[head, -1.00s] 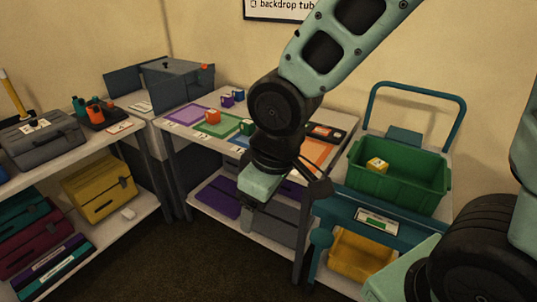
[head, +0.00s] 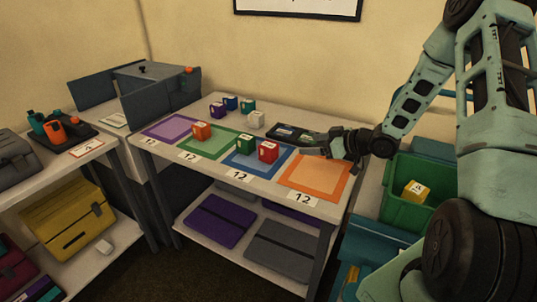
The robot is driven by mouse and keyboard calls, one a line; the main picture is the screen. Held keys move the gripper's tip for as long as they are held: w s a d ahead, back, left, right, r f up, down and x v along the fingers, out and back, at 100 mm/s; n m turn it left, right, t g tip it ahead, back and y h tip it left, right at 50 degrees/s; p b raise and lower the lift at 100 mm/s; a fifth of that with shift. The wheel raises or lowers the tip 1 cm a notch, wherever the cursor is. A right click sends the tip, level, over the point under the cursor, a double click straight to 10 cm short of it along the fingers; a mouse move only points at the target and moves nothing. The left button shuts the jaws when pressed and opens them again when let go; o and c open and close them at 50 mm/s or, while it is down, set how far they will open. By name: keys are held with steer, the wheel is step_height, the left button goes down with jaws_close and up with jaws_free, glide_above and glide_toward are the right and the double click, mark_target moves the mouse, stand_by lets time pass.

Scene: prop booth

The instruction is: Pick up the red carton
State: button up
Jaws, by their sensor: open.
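The red carton (head: 268,152) stands upright on the blue-bordered mat (head: 248,171) on the table, just right of a green carton (head: 244,144). My gripper (head: 322,149) is at the table's right side, above the back of the orange mat (head: 316,178). It lies to the right of the red carton, apart from it, with its fingers pointing left. It is open and holds nothing that I can see. The fingers are small and dark in this view.
A white carton (head: 256,119) and several small blue, purple and green cartons stand behind. A dark flat case (head: 292,133) lies near my gripper. A green crate (head: 407,204) holds a yellow carton (head: 416,191).

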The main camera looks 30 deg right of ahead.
steer(key=p, duration=0.1)
glide_toward(271, 146)
steer(key=x, duration=0.4)
steer(key=shift+d, duration=0.15)
steer(key=shift+p+x, duration=0.85)
steer(key=shift+x, duration=1.95)
steer(key=c, duration=1.1)
